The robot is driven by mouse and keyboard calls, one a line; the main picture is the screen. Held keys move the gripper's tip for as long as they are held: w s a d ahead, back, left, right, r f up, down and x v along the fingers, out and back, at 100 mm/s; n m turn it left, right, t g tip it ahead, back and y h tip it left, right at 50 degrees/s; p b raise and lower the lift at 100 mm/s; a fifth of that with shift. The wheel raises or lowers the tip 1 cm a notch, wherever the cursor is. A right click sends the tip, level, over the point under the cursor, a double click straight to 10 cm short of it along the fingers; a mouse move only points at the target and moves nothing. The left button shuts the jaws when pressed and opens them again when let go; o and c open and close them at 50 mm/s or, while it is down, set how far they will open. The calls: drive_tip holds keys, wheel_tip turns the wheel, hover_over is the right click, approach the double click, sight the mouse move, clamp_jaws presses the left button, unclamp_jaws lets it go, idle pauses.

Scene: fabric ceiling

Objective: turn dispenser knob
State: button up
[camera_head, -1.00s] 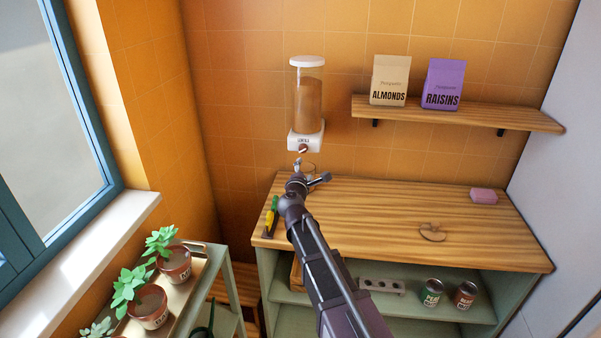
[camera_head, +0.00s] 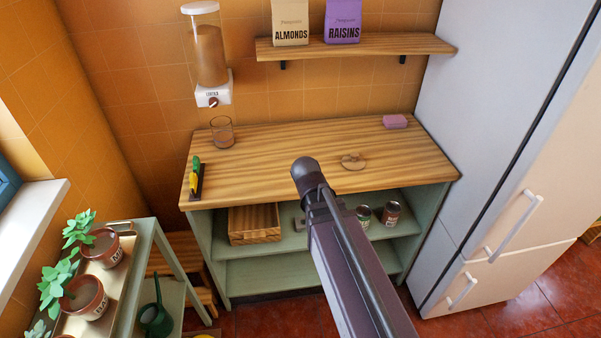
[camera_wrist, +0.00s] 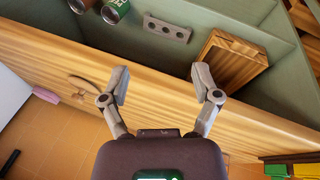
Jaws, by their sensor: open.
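The dispenser (camera_head: 211,55) hangs on the orange tiled wall at the upper left of the head view. It has a clear body with brown contents, a white lid and a white labelled base. Its small brown knob (camera_head: 212,101) is on the base's front. A glass (camera_head: 222,133) stands on the counter below it; I cannot tell whether anything is in it. My gripper (camera_wrist: 158,80) is open and empty in the wrist view, over the counter's front edge and facing the shelf below. It is hidden in the head view, well right of the knob.
The wooden counter (camera_head: 290,150) holds a green-and-yellow tool set (camera_head: 196,180), a pink sponge (camera_head: 395,121) and a small round wooden item (camera_head: 353,161). Below are a wooden crate (camera_head: 254,223) and two cans (camera_head: 391,213). A plant cart (camera_head: 150,235) stands left, a fridge (camera_head: 500,170) right.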

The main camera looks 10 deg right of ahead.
drive_tip(key=s+f+m+g+y, duration=0.1)
drive_tip(key=s+m+g+y, duration=0.1)
drive_tip(key=s, duration=0.5)
drive_tip(key=shift+a+m+g+y, duration=0.3)
drive_tip(key=shift+a+y, duration=0.05)
drive_tip(key=shift+y, duration=0.15)
drive_tip(key=shift+s+f, duration=0.1)
